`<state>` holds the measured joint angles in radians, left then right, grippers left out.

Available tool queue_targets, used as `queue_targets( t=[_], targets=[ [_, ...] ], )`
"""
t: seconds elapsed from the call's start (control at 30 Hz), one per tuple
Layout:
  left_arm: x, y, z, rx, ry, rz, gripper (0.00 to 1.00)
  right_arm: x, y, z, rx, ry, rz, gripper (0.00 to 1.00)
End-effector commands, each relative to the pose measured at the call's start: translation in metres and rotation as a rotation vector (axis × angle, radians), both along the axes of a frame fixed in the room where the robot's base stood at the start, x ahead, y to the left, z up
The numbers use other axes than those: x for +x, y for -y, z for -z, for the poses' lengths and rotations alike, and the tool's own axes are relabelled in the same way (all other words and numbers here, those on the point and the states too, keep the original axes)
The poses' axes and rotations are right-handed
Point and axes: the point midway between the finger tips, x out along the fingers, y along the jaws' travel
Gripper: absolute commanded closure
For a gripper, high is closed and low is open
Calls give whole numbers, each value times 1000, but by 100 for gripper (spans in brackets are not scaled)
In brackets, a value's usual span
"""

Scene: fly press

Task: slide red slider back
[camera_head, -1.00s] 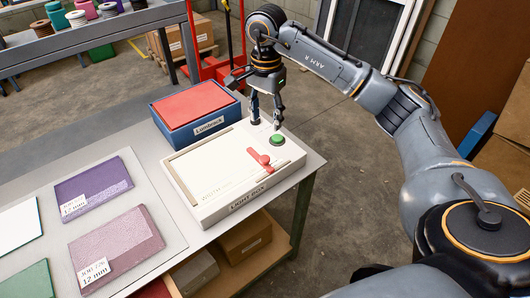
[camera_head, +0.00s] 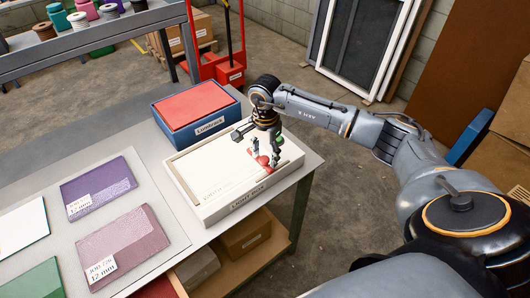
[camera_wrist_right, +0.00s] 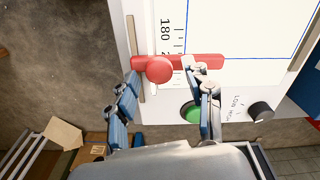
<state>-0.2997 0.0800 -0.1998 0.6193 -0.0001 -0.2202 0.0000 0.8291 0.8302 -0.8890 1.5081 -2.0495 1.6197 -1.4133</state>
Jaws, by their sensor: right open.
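The red slider (camera_wrist_right: 158,68) sits on the right part of the light box (camera_head: 205,195), beside a printed scale and a narrow slot in the right wrist view. It has a round knob and a flat red arm. In the head view the red slider (camera_head: 262,160) is partly covered by my right gripper (camera_head: 264,163). In the right wrist view the right gripper (camera_wrist_right: 163,98) is open, with its fingers pointing toward the slider, one on either side of the knob. I cannot tell whether a finger touches it. My left gripper is not in view.
A green button (camera_wrist_right: 193,113) and a black knob (camera_wrist_right: 260,111) are on the light box near the right gripper's finger. Sample plates (camera_head: 97,190) lie on the table to the left.

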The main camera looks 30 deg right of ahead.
Motion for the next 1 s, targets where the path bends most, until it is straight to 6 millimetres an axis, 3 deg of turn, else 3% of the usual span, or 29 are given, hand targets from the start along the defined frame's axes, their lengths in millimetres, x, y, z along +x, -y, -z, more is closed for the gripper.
queue_targets(
  t=[0.17,0.43,0.67,1.0],
  targets=[
    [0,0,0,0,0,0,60,0,0,0,0,0,0,48],
    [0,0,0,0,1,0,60,0,0,0,0,0,0,100],
    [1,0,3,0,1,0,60,0,3,1,-1,0,1,100],
    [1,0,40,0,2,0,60,5,56,3,-2,3,3,100]
  ],
)
